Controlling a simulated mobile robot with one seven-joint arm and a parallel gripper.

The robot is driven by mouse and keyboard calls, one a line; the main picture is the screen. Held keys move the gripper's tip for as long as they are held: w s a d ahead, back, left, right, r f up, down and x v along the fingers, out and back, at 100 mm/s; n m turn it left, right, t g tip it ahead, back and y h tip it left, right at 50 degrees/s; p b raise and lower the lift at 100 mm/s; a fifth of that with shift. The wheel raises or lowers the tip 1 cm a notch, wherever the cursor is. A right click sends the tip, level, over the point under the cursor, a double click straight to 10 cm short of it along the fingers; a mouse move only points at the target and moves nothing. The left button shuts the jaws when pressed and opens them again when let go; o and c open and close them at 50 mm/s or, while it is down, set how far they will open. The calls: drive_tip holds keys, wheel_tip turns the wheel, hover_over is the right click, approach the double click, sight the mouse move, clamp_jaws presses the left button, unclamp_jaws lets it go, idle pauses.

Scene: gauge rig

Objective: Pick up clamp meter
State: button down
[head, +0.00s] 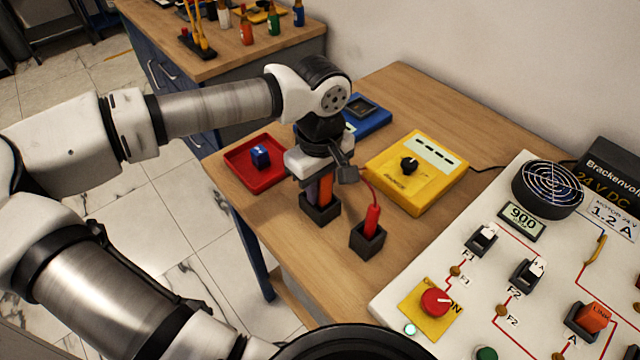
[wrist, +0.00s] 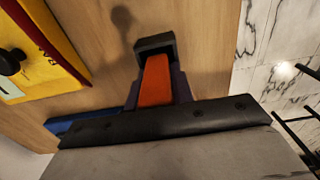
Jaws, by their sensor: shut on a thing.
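The clamp meter, seen as an orange body (head: 326,190), stands upright with its lower end in a small black holder (head: 320,211) near the table's left edge. My gripper (head: 318,186) is above the holder, pointing down, with its fingers shut on the orange body. In the wrist view the clamp meter (wrist: 156,82) lies between the two dark fingers of my gripper (wrist: 157,90), and its far end meets the black holder (wrist: 155,43). My gripper hides the upper part of the meter.
A red probe (head: 372,218) on a cable stands in a second black holder (head: 367,242) to the right. A yellow meter (head: 425,165) lies behind it. A red tray (head: 245,172) holds a blue item. A control panel (head: 500,255) fills the right side.

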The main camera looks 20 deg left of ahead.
wheel_tip(320, 180, up, 25)
drive_tip(key=p, duration=0.9)
drive_tip(key=shift+p, duration=0.4)
